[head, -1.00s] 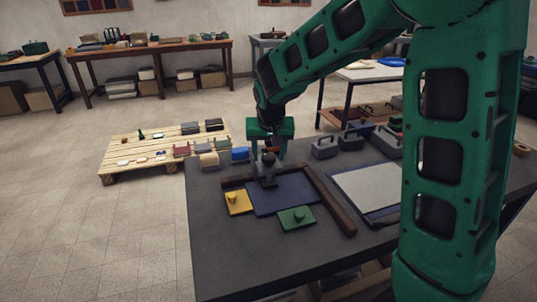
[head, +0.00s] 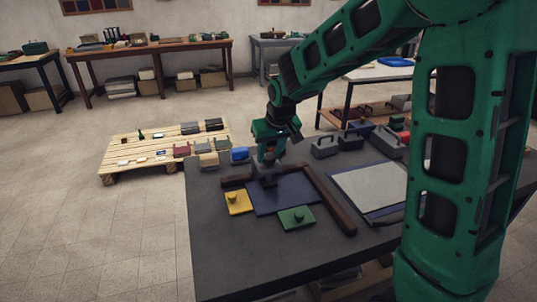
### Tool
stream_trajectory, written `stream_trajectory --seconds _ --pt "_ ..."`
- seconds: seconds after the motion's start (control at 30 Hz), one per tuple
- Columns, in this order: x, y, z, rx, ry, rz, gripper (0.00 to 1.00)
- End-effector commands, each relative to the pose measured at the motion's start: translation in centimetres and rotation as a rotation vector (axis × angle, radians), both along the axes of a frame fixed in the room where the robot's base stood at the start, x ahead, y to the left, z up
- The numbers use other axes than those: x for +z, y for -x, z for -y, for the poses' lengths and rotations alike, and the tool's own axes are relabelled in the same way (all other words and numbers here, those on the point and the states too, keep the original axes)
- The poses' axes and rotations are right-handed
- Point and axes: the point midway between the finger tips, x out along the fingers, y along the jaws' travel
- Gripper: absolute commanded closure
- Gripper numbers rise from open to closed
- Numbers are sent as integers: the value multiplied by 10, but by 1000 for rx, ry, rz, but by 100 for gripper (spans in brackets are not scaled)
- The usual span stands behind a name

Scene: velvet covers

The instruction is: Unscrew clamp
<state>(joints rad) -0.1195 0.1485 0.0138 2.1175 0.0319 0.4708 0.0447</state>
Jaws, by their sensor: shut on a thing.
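A dark grey clamp (head: 269,179) stands at the far-left corner of a brown wooden L-shaped frame (head: 331,205), by a dark blue sheet (head: 283,199) on the dark worktable (head: 230,255). My gripper (head: 268,158) points down directly over the clamp and is shut on its upper part. The fingers and the clamp's top are small and dark, so the exact grip and the screw thread cannot be made out.
A yellow plate with a knob (head: 238,207) and a green plate with a knob (head: 308,222) lie beside the blue sheet. A pale board (head: 365,185) lies to the right. Grey toolboxes (head: 325,150) stand behind. The table's front left is clear.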

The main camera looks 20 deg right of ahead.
Motion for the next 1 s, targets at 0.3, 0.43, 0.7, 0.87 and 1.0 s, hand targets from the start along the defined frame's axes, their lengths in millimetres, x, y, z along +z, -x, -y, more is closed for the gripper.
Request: stream_trajectory --seconds 0.3,0.43,0.7,0.87,1.0 --pt "0 -1 4 300 -1 1 85" --pt "0 -2 5 422 -1 2 85" --pt "1 -3 7 680 -1 2 85" --pt "1 -5 8 830 0 2 85" --pt "0 -6 9 963 0 1 85"
